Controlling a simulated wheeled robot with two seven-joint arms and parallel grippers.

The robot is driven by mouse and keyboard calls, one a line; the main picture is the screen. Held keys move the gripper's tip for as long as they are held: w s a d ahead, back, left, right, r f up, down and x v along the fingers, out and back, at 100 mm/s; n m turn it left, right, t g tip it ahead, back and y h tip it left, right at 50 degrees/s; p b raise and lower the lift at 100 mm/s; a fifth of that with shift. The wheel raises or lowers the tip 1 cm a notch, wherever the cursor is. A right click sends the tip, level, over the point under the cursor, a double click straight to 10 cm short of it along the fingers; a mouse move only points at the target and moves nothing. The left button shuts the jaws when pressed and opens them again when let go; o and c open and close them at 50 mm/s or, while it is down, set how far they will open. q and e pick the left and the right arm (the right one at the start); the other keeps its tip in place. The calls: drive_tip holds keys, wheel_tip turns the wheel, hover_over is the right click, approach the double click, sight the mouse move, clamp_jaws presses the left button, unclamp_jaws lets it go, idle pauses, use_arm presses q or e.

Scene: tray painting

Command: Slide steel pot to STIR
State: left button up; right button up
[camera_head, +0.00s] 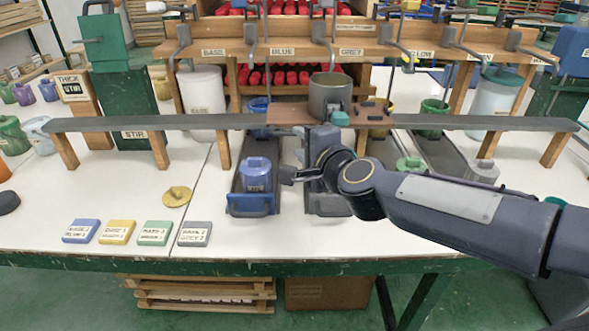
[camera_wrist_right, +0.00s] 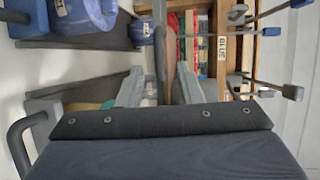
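The steel pot (camera_head: 330,97) stands upright on a brown carriage board (camera_head: 287,114) on the dark rail (camera_head: 190,121), near the middle of the bench. A small green block (camera_head: 338,118) is at the board's front edge. The green STIR station (camera_head: 122,105) stands behind the rail at the far left, with its STIR label (camera_head: 133,134) below the rail. My right gripper (camera_head: 322,133) is just in front of the board, below the pot. My left gripper is not in view.
A blue container (camera_head: 255,175) labelled on its front sits in a tray left of my right wrist. Four-colour cards aside, a yellow knobbed disc (camera_head: 177,196) lies on the white table. Levers hang from the wooden shelf (camera_head: 350,47) above the rail. The rail's left stretch is clear.

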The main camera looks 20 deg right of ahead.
sight(289, 134)
drive_tip(key=shift+m, duration=0.3)
drive_tip(key=x, duration=0.2)
drive_tip(key=b+x, duration=0.1)
drive_tip(key=x, duration=0.2)
drive_tip(key=b+x, duration=0.1)
drive_tip(key=x, duration=0.2)
drive_tip(key=shift+w+d+f, duration=0.1)
drive_tip(key=shift+d, duration=0.15)
drive_tip(key=shift+c, duration=0.4)
clamp_jaws()
